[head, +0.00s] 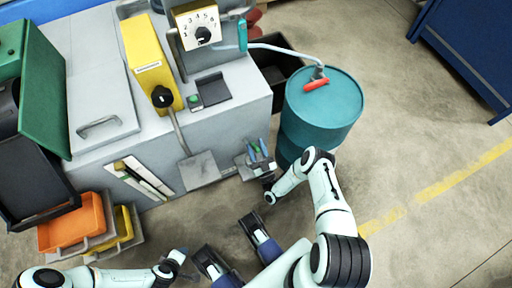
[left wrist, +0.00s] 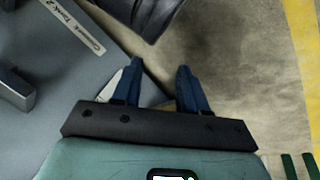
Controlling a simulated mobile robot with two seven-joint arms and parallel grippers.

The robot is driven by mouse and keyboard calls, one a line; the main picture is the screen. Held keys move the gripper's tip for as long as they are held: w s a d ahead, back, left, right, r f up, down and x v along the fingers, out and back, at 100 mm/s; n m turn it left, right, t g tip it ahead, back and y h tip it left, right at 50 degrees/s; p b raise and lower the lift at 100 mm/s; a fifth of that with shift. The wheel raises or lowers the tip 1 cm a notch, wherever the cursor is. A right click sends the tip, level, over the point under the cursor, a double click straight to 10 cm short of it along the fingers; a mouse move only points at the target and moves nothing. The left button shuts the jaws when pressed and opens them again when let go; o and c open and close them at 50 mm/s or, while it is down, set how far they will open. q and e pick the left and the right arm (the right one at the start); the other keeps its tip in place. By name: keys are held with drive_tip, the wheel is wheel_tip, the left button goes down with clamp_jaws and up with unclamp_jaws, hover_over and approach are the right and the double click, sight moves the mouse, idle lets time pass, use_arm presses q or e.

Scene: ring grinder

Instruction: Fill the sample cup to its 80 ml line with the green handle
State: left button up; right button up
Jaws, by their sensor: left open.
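A green-teal handle (head: 242,35) stands at the right side of the dial box (head: 197,25), upper middle of the head view. A pale hose runs from beside it to a teal drum (head: 322,112) with a red lever (head: 316,85) on top. I cannot pick out the sample cup or its line. My left gripper (left wrist: 158,85) is open and empty in the left wrist view, above a grey surface.
The grey machine carries a yellow unit (head: 148,55). Orange (head: 72,222) and yellow trays stand at lower left. A blue cabinet (head: 465,45) is at far right. The floor right of the drum is clear.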

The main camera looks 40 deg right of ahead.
drive_tip(key=shift+s, duration=0.1)
use_arm(q)
drive_tip(key=shift+g+h, duration=0.3)
drive_tip(key=shift+g, duration=0.2)
drive_tip(key=shift+s+d+r+p, duration=0.4)
drive_tip(key=shift+s+r+p, duration=0.15)
drive_tip(key=shift+s, duration=0.25)
drive_tip(key=shift+s+d+r+p, duration=0.4)
drive_tip(key=shift+s+r+p, duration=0.1)
drive_tip(key=shift+s, duration=0.3)
use_arm(e)
drive_tip(key=v, duration=1.3)
drive_tip(key=shift+a, duration=0.1)
